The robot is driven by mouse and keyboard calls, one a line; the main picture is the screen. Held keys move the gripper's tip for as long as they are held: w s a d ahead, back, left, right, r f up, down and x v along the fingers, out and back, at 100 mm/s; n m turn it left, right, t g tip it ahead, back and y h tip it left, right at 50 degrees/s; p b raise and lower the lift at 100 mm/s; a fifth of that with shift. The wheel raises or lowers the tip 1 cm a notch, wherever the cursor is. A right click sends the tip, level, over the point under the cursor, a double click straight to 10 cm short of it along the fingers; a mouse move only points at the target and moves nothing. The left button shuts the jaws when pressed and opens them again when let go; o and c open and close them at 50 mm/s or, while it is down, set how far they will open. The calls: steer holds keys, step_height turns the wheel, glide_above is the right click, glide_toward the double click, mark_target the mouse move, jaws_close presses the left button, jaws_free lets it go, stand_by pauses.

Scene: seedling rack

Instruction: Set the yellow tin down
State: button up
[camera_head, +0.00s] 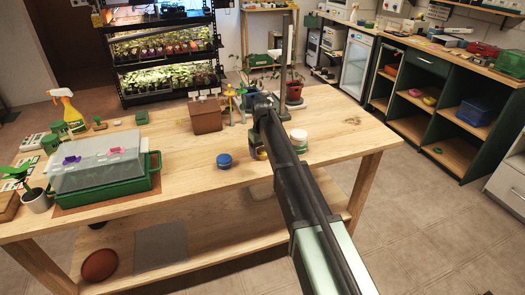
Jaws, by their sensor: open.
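A yellow tin (261,155) shows as a small yellow patch with a dark part on the wooden table, just left of my arm. My arm hides much of it. My gripper (257,143) is at the far end of my arm, pointing down over the tin. Its jaws are open, small and partly hidden by the arm. The tin seems to stand on the tabletop; whether the jaws touch it I cannot tell.
A blue-lidded jar (224,161) stands left of the tin and a white-lidded jar (299,137) right of it. A brown box (206,116) is behind. A green propagator tray (107,189) with a clear cover fills the left.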

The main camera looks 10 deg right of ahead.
mark_target(263, 150)
step_height(263, 150, up, 11)
steer(key=p, duration=1)
steer(key=s+m, duration=0.3)
steer(key=s, duration=3.2)
steer(key=shift+s, duration=0.2)
